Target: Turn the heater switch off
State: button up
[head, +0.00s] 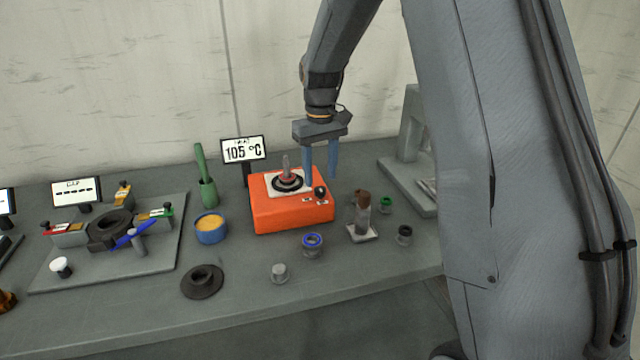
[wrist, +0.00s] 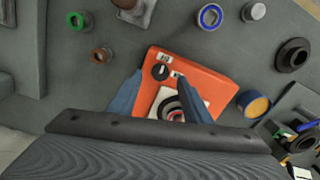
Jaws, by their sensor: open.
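The heater is an orange box (head: 290,213) on the grey table, with a white plate and a dark ring on top. Its switch is a black knob (head: 320,191) at the front right of the top, between small white labels. In the wrist view the switch (wrist: 160,72) lies between the fingertips, on the orange box (wrist: 207,78). My gripper (head: 320,173) has blue fingers pointing down, open and empty, above the right side of the heater. The fingers also show in the wrist view (wrist: 158,86). Whether they touch anything is not clear.
A display (head: 244,149) reading 105 °C stands behind the heater. A blue cup (head: 211,229) with yellow contents is at its left. A blue-rimmed ring (head: 312,245), a brown-topped part (head: 361,214) and a grey stand (head: 408,170) are nearby.

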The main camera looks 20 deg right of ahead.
aim_at(320, 189)
jog(key=shift+r+b, duration=0.45)
jog(key=shift+r, duration=1.7)
jog(key=s+f+m, duration=0.1)
jog(key=s+f, duration=0.3)
jog(key=s, duration=0.8)
jog(key=s+f+m+t, duration=0.1)
jog(key=s+f, duration=0.3)
jog(key=s, duration=0.9)
jog(key=shift+s+a+f+m, duration=0.15)
jog(key=shift+a+m, duration=0.05)
jog(key=shift+m, duration=0.2)
